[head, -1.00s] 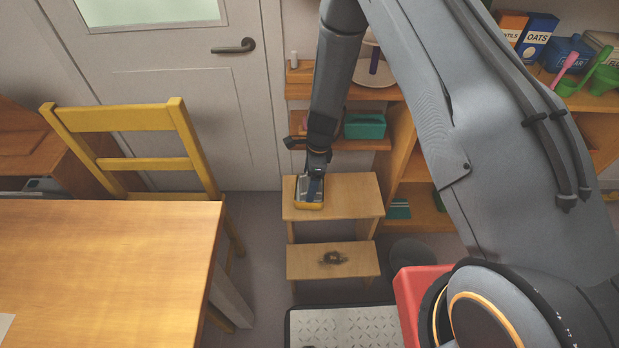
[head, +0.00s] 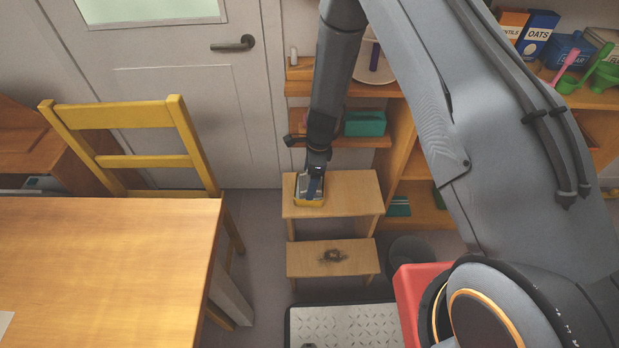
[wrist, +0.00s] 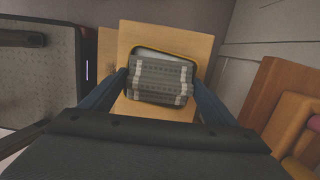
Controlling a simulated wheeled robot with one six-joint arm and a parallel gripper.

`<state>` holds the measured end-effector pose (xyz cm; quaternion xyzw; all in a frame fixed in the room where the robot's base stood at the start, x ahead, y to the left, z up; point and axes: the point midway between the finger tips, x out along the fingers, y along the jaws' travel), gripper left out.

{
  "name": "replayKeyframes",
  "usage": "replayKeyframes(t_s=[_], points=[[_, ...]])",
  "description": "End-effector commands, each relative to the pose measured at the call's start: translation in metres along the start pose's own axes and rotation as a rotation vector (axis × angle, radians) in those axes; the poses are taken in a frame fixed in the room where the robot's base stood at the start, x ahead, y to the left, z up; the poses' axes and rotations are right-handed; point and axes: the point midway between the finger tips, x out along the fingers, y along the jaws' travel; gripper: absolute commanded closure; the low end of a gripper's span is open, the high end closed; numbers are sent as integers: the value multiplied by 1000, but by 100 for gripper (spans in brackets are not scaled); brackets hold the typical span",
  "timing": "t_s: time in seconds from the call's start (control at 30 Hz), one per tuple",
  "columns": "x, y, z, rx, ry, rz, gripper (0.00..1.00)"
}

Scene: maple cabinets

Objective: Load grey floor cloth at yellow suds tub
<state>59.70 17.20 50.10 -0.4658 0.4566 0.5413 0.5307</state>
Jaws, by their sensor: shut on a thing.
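The yellow suds tub (head: 309,203) stands on the top step of a small wooden step stool. In the wrist view its yellow rim (wrist: 187,52) shows behind the cloth, with whitish suds inside. The grey floor cloth (wrist: 160,80), folded with pale stripes, is between my gripper's fingers and covers most of the tub's opening. My gripper (head: 314,188) is shut on the cloth, pointing down at the tub. The fingers also show in the wrist view (wrist: 160,88). How deep the cloth sits in the tub cannot be told.
The stool's lower step (head: 333,260) has a dark smudge. A wooden table (head: 110,250) and yellow chair (head: 140,115) stand at left. Shelves with a green box (head: 365,123) stand behind. A red object (head: 410,295) is near my base.

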Motion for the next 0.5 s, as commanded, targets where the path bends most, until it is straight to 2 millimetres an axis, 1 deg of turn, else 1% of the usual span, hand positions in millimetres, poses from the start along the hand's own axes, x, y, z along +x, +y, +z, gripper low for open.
replayKeyframes(t_s=[0.5], points=[[6, 0, -1, 0, 0, 0, 36]])
